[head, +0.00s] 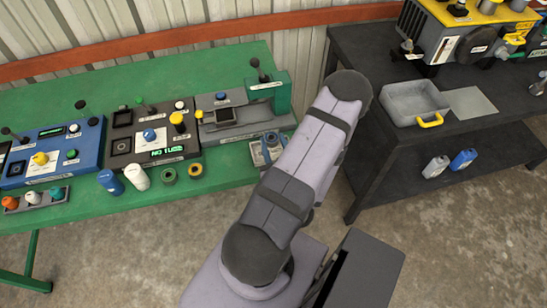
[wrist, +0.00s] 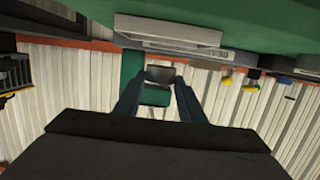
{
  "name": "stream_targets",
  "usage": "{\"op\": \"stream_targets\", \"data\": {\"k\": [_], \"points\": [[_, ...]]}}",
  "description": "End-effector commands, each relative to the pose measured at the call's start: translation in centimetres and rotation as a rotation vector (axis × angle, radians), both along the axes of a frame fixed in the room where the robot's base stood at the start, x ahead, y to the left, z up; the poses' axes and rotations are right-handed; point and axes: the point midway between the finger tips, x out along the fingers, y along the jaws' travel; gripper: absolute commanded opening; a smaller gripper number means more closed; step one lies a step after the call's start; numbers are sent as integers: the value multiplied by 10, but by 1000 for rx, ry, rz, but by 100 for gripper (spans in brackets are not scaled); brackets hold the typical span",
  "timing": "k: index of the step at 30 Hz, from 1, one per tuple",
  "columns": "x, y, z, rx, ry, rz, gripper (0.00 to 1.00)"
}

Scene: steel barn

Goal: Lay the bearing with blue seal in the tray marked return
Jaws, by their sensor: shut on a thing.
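My gripper (wrist: 160,82) shows in the wrist view with its two dark blue-grey fingers closed on a small dark grey piece (wrist: 160,74). Its shape and any blue seal cannot be made out. In the head view the gripper end seems to be by the green table's right front edge, mostly hidden behind my arm; a grey-blue part (head: 267,149) shows there. A grey open tray (head: 402,116) with a yellow handle stands on the dark bench at the right. I cannot read a return mark on it.
The green table (head: 180,71) carries blue and dark control boxes (head: 60,145), a grey press-like station (head: 232,128) with a green column, and several small containers and rings. A yellow-topped machine (head: 465,40) stands behind the tray. A flat grey plate (head: 472,103) lies beside it.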

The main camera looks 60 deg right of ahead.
Motion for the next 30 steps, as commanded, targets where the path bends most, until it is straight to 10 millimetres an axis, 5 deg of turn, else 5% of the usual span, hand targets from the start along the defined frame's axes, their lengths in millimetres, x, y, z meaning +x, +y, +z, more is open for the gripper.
{"op": "stream_targets", "data": {"k": [30], "points": [[0, 0, -49, -1, -1, 0, 12]]}}
